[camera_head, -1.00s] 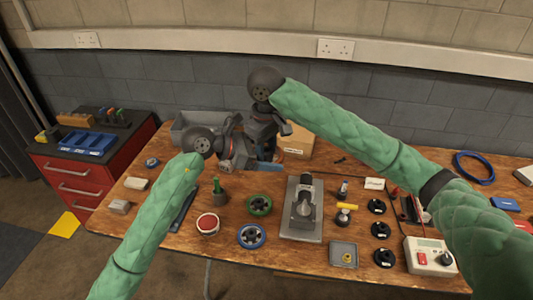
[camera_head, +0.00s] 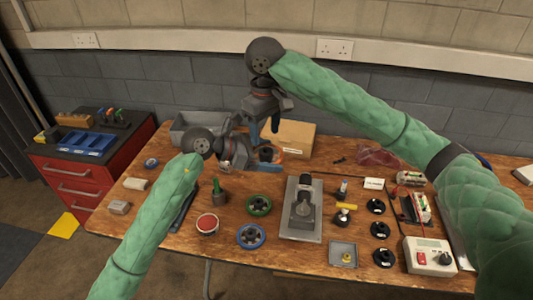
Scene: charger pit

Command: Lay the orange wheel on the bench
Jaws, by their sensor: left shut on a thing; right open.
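My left gripper (camera_head: 253,158) is the lower one, over the back middle of the bench (camera_head: 150,225), and is shut on the orange wheel. Only a small orange part of the wheel (camera_head: 280,155) shows just right of the fingers; the gripper hides most of it, and I cannot tell whether it touches the bench. My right gripper (camera_head: 266,131) is above and slightly behind, open and empty, its fingers pointing down, apart from the wheel.
A green wheel (camera_head: 259,205) and a blue wheel (camera_head: 251,236) lie at the front middle. A grey fixture (camera_head: 302,228) stands right of them. A cardboard box (camera_head: 297,137) and grey bin (camera_head: 190,130) are at the back. Bare wood shows around the wheels.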

